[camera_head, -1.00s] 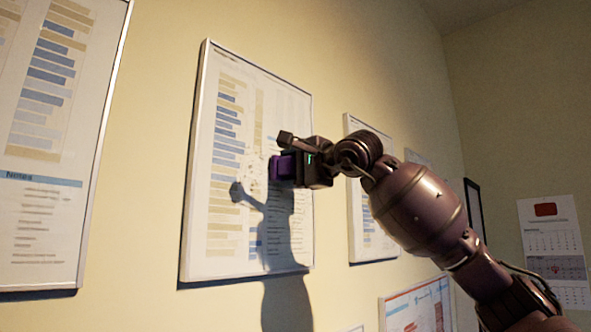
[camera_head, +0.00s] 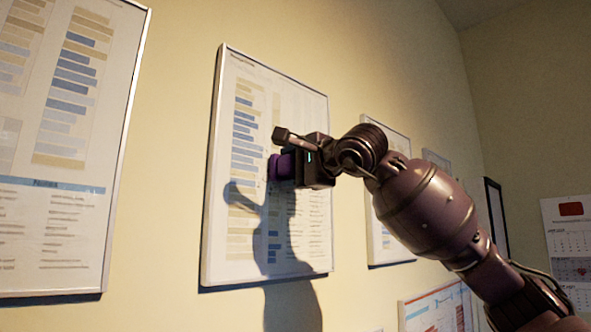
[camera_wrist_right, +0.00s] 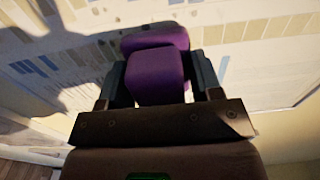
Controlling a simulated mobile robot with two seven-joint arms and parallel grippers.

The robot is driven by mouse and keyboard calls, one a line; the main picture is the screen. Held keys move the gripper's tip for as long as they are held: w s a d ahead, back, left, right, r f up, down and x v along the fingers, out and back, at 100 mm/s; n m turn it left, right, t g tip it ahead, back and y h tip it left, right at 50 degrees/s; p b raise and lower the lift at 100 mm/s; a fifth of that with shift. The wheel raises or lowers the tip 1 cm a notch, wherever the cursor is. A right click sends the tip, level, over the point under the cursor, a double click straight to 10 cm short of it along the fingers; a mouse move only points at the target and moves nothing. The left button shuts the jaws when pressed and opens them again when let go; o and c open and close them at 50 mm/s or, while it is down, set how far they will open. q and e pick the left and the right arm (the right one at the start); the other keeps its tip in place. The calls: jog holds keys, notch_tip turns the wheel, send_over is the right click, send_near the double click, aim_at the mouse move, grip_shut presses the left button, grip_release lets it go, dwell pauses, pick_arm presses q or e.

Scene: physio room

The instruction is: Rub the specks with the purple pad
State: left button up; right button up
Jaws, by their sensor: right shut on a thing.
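The purple pad (camera_head: 279,167) is at the face of the framed white chart board (camera_head: 240,262) on the wall. Whether it touches the surface I cannot tell. My right gripper (camera_head: 290,166) is shut on the pad's block. In the right wrist view the pad (camera_wrist_right: 156,78) sits between the two dark fingers of my right gripper (camera_wrist_right: 158,84), its wider purple part against or close to the chart. My left gripper is not in view.
A larger framed chart (camera_head: 60,235) hangs at the left. Another framed board (camera_head: 385,252) hangs behind my right arm. A low poster (camera_head: 437,310), a dark frame (camera_head: 496,215) and a calendar (camera_head: 570,240) are at the right. Bare wall separates the boards.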

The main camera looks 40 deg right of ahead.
aim_at(258, 166)
jog(key=shift+s+a, duration=0.2)
jog(key=shift+a, duration=2.9)
jog(key=shift+s, duration=0.1)
jog(key=shift+s+d+b, duration=0.1)
jog(key=shift+s+b, duration=0.35)
jog(key=shift+s, duration=0.1)
jog(key=shift+s+d+b, duration=0.1)
jog(key=shift+s+b, duration=0.45)
jog(key=shift+s, duration=0.85)
jog(key=shift+s+d, duration=0.1)
jog(key=shift+s, duration=0.9)
jog(key=s+b, duration=0.1)
jog(key=s, duration=0.2)
jog(key=shift+d, duration=0.1)
